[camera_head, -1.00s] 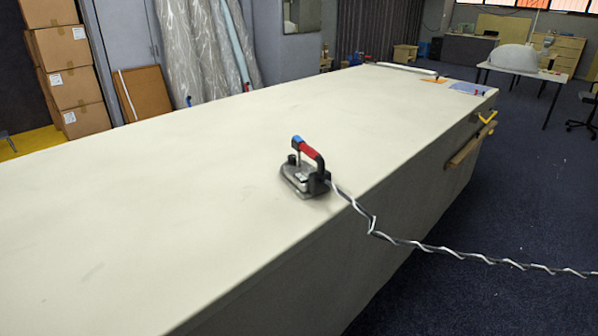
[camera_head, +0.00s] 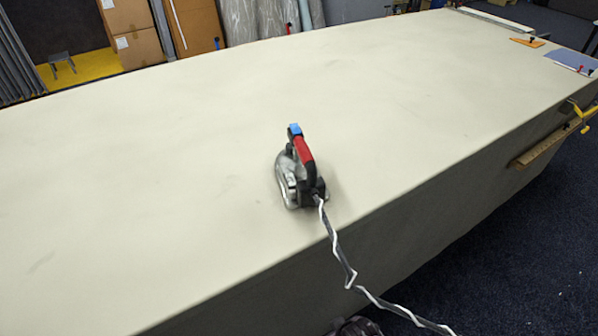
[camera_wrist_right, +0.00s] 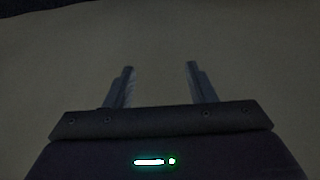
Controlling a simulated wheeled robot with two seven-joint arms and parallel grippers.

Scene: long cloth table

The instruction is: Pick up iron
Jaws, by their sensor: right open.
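The iron (camera_head: 300,175) stands on the cloth-covered table, near its near right edge, in the head view. It has a grey metal body, a black and red handle and a blue piece at the handle's far end. Its twisted black and white cord (camera_head: 345,268) runs over the table edge and down to the lower right. My right gripper (camera_wrist_right: 159,68) shows in the right wrist view with its two fingers apart and nothing between them, facing a plain dim surface. The iron is not seen in that view. My left gripper is not in view.
The long table (camera_head: 180,140) is mostly bare around the iron. Small orange (camera_head: 527,41) and blue (camera_head: 573,64) items lie at its far right end. A wooden bar (camera_head: 545,150) with a yellow clamp (camera_head: 583,117) sticks out from the right side. Cardboard boxes (camera_head: 140,55) stand behind.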

